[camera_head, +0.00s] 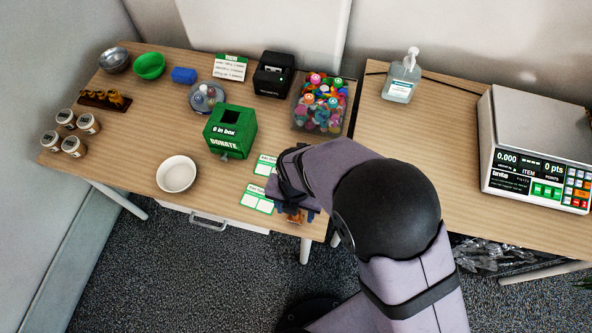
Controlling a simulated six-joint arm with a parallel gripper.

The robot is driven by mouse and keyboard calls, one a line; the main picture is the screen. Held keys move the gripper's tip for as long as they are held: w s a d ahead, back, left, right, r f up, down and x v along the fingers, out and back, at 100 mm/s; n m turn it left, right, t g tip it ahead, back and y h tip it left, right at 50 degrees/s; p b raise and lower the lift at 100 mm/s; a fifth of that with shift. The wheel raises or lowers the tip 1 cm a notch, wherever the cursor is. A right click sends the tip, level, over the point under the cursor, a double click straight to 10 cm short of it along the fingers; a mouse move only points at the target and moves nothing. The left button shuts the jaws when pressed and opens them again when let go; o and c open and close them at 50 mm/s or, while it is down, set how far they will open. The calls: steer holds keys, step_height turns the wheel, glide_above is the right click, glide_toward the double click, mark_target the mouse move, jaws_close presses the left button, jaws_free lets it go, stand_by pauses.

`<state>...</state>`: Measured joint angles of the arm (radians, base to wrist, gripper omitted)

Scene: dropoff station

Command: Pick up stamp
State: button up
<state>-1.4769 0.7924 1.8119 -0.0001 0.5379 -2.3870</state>
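I cannot make out a stamp for certain. A dark rack with several small brown pieces (105,98) stands at the left of the left table; these may be stamps, but they are too small to tell. My gripper (291,213) is low over the front right edge of the left table, beside the green-edged cards. A small orange-brown and blue patch shows at its tip; whether it is a held object is unclear. My own arm hides most of the fingers and the spot under them.
Near my gripper are green-edged cards (257,198), a white bowl (176,174) and a green donation box (231,131). Behind stand a bin of colourful items (322,103) and a black printer (273,74). A scale (535,150) and pump bottle (402,77) stand on the right table.

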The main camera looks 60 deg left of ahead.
steer(key=shift+w+a+f+p, duration=0.15)
steer(key=shift+f+p, duration=0.55)
steer(key=shift+f, duration=1.35)
steer(key=c, duration=1.1)
